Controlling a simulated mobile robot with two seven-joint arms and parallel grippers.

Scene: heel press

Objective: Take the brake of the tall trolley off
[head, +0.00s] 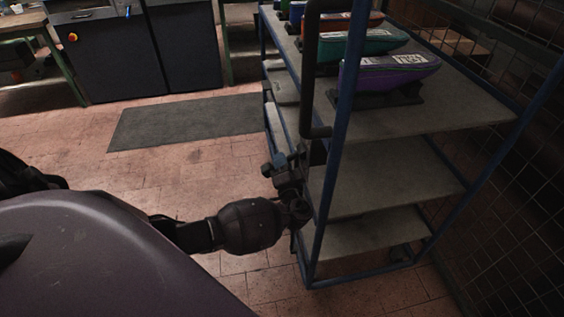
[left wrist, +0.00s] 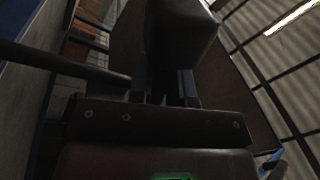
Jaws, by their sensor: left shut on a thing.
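The tall trolley (head: 385,180) has a blue frame and grey shelves and stands right of centre in the head view. A black upright handle (head: 308,70) is on its near left side. My left gripper (head: 285,170) is at the trolley's left edge, below this handle, and is shut on a dark part there. In the left wrist view a dark block-shaped grip (left wrist: 182,40) sits at the fingers (left wrist: 165,88); it seems to be the brake lever. The fingers hide where it joins the trolley. My right gripper is not in view.
Purple (head: 390,75), teal (head: 365,42) and orange labelled pieces lie on the top shelf. A wire mesh wall (head: 525,200) stands close on the right. A dark mat (head: 185,122) lies on the tiled floor, with dark cabinets (head: 135,50) behind. The floor left of the trolley is clear.

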